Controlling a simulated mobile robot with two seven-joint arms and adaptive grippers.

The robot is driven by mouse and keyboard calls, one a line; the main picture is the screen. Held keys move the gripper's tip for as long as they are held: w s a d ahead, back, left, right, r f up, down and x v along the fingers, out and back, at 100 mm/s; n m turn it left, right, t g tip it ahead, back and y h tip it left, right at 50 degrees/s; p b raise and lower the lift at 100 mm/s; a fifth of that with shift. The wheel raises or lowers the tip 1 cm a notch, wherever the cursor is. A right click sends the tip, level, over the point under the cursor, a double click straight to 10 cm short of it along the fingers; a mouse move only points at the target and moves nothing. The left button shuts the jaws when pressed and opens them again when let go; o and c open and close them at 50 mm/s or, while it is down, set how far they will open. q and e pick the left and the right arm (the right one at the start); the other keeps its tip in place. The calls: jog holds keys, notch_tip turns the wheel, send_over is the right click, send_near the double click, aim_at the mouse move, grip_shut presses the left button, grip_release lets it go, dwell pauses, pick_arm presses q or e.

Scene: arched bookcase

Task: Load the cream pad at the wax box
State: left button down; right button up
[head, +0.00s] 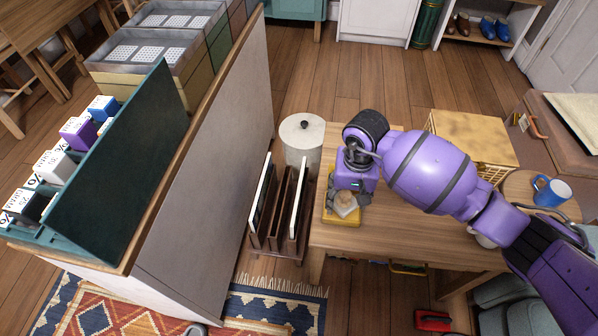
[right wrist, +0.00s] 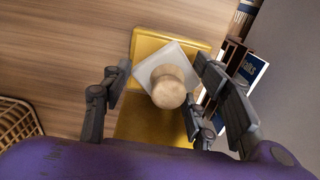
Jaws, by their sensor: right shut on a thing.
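The cream pad (right wrist: 146,67) is a pale square with a round wooden knob on top; it also shows in the head view (head: 345,204). My right gripper (right wrist: 155,80) has its fingers on either side of the pad and is shut on it. The gripper (head: 352,190) points down over the near left part of the wooden table. The yellow wax box (right wrist: 145,125) lies beneath the pad, partly hidden by it and the gripper; its edge shows in the head view (head: 329,212). I cannot tell whether pad and box touch. My left gripper is out of view.
The wooden table (head: 370,240) has bare room in front of the gripper. A dark rack (head: 272,240) with upright boards stands close at its left. A lidded pale canister (head: 302,143) stands behind the rack.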

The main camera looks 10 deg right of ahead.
aim_at(350, 195)
jog(key=shift+f, duration=0.2)
dwell(0.4)
jog(key=shift+f+b, duration=0.3)
jog(key=shift+b, duration=0.05)
dwell(1.3)
jog(key=shift+r+p, duration=0.85)
jog(key=shift+r, duration=0.85)
jog(key=shift+r+p, duration=0.95)
jog(key=shift+r, duration=0.85)
